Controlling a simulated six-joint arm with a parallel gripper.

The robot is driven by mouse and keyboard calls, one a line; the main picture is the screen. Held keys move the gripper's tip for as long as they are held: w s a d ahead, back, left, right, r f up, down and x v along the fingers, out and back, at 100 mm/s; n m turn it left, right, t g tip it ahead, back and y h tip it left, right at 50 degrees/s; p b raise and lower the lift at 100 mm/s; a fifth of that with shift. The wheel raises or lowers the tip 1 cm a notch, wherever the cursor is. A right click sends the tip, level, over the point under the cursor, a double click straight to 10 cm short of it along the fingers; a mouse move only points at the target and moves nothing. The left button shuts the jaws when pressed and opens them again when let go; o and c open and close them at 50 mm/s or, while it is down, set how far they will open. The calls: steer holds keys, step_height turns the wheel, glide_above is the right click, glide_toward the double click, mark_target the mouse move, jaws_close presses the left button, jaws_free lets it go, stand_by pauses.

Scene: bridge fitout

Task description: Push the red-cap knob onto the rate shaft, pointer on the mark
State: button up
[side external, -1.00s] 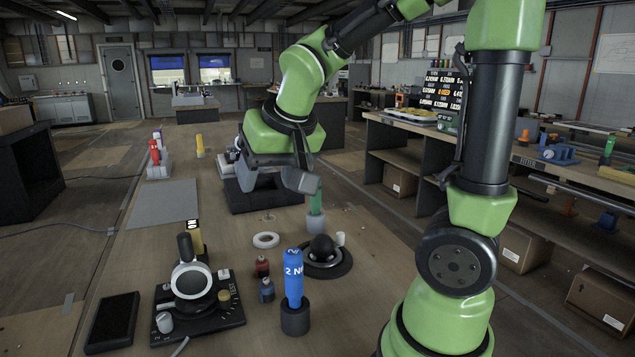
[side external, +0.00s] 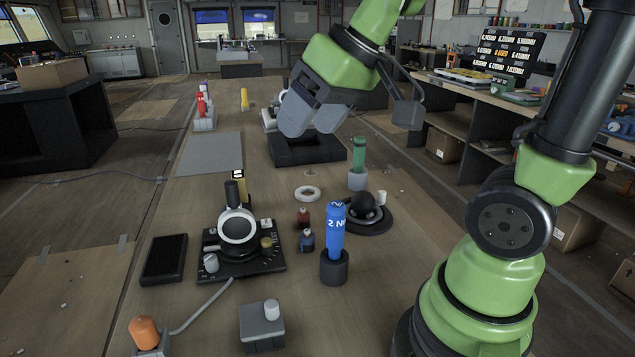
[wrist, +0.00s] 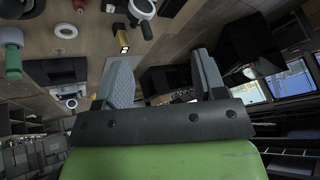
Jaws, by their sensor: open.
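The red-cap knob (side external: 303,217) is a small dark knob with a red top, standing on the bench next to a similar blue-cap knob (side external: 307,241). The control panel (side external: 271,264) left of them is black, with a lever, a large white-rimmed dial and a brass-coloured post (side external: 266,243). I cannot tell for sure which part is the rate shaft, and its mark is too small to read. My gripper (side external: 310,118) is high above the back of the bench, far from the knob. Its two grey fingers are apart and empty in the wrist view (wrist: 165,82).
A blue tool in a dark holder (side external: 334,268) stands right of the knobs. A green tool (side external: 358,155), a white ring (side external: 307,193) and a black ball on a round base (side external: 364,209) are behind. The grey mat (side external: 209,154) is clear.

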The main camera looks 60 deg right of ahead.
steer(key=w+d+f+n, duration=0.1)
steer(key=w+d+f, duration=0.3)
steer(key=w+d, duration=0.15)
steer(key=n+g, duration=0.2)
steer(key=n, duration=0.1)
glide_toward(303, 211)
steer(key=shift+h, duration=0.4)
steer(key=shift+a+x, duration=0.2)
steer(key=shift+x, duration=2.35)
steer(key=shift+a+x, duration=0.2)
steer(key=shift+x, duration=2.35)
steer(key=shift+s, duration=0.1)
steer(key=shift+c, duration=0.5)
steer(key=c, duration=1)
steer(key=shift+r, duration=3.55)
jaws_close()
